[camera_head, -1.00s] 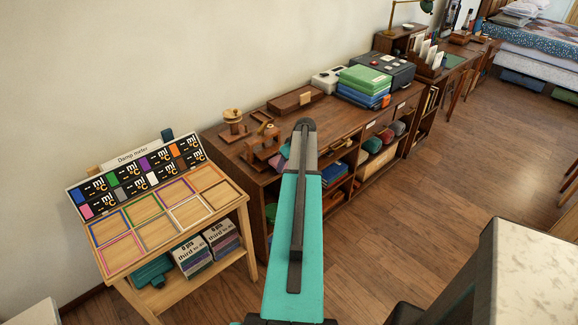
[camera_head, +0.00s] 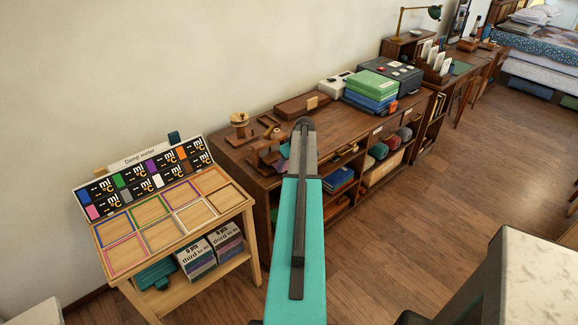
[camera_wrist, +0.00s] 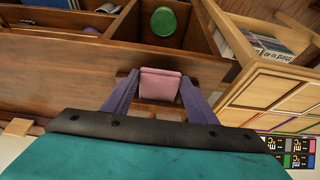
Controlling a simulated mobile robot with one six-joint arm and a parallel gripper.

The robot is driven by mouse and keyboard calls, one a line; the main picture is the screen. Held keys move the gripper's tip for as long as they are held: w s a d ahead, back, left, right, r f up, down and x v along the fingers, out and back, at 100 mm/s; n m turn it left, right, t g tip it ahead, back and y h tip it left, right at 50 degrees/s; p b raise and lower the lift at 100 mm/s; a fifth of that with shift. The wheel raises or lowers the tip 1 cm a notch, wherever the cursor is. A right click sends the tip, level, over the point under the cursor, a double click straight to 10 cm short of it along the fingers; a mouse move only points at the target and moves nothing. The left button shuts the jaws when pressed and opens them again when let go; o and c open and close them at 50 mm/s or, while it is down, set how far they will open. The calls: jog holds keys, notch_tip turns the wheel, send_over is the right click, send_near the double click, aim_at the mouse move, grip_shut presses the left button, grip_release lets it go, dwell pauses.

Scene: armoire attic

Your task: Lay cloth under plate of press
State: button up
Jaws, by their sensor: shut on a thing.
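My gripper (camera_wrist: 160,98) shows in the wrist view with its two purple-grey fingers on either side of a small pink folded cloth (camera_wrist: 160,83). The fingers are shut on it, and it is in front of the brown wooden cabinet. In the head view my own arm hides most of the gripper and the cloth. A wooden device (camera_head: 265,157), perhaps the press, stands at the left end of the cabinet top, partly behind my arm. I cannot make out its plate or the gap under it.
The long cabinet (camera_head: 345,122) carries a wooden box (camera_head: 303,104), green and blue books (camera_head: 371,88) and a black case (camera_head: 391,74). A small wooden stand (camera_head: 165,225) with coloured frames is at the left. A pale-topped block (camera_head: 540,280) is at the lower right. Open floor lies right of the cabinet.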

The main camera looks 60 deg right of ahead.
jog(key=shift+w+d, duration=0.3)
jog(key=shift+w, duration=0.55)
jog(key=shift+f+b, duration=0.35)
jog(key=shift+b, duration=0.05)
jog(key=o, duration=1.2)
jog(key=b+v, duration=0.3)
jog(key=v, duration=1)
jog(key=shift+s+r, duration=0.15)
jog(key=shift+r, duration=0.15)
jog(key=shift+a, duration=0.1)
